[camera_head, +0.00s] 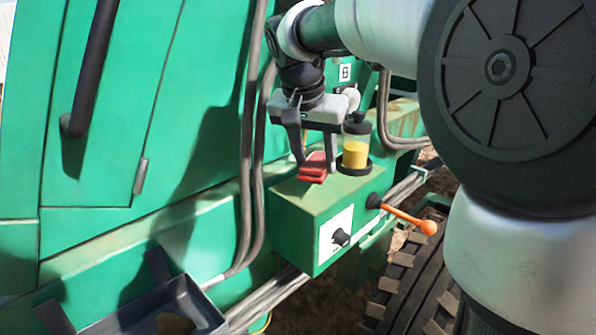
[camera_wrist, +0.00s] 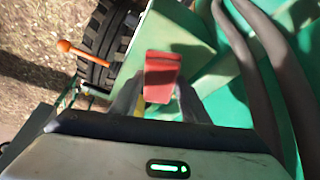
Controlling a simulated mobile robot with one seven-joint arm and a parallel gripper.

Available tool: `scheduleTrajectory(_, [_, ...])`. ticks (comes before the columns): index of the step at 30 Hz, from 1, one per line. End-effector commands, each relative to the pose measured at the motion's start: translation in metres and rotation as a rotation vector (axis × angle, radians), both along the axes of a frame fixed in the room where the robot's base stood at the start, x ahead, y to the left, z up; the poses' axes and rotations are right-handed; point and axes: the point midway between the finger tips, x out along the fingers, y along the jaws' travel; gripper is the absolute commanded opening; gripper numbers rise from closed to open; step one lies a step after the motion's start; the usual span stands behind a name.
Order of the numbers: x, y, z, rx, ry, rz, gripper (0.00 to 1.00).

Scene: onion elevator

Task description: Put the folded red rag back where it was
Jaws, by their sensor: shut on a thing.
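The folded red rag (camera_head: 314,168) is at the top of the green box (camera_head: 325,205), left of a jar of yellow liquid. In the wrist view the rag (camera_wrist: 162,75) sits between the two fingers of my gripper (camera_wrist: 160,90). My gripper (camera_head: 312,150) points down from above and is shut on the rag. In the head view the rag is low over the box top (camera_wrist: 190,38). I cannot tell whether its underside touches the box.
The jar with yellow liquid (camera_head: 355,145) stands close to the right of the rag. An orange-knobbed lever (camera_head: 428,227) sticks out of the box's right side. Grey hoses (camera_head: 250,150) run down to the left. A dark tray (camera_head: 165,308) is at lower left.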

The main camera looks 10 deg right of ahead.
Motion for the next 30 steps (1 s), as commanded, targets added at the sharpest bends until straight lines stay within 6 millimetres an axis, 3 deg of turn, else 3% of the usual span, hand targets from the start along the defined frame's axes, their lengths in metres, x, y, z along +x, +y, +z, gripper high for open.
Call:
scheduleTrajectory(10, [0.0, 0.0, -0.039, -0.001, 0.002, 0.001, 0.24])
scheduleTrajectory(19, [0.0, 0.0, -0.042, -0.001, -0.001, 0.001, 0.24])
scheduleTrajectory(20, [0.0, 0.0, -0.042, -0.001, -0.001, 0.001, 0.43])
scheduleTrajectory(23, [0.0, 0.0, -0.041, -0.001, -0.001, 0.001, 0.6])
scheduleTrajectory(30, [0.0, 0.0, -0.041, -0.001, -0.001, 0.0, 0.6])
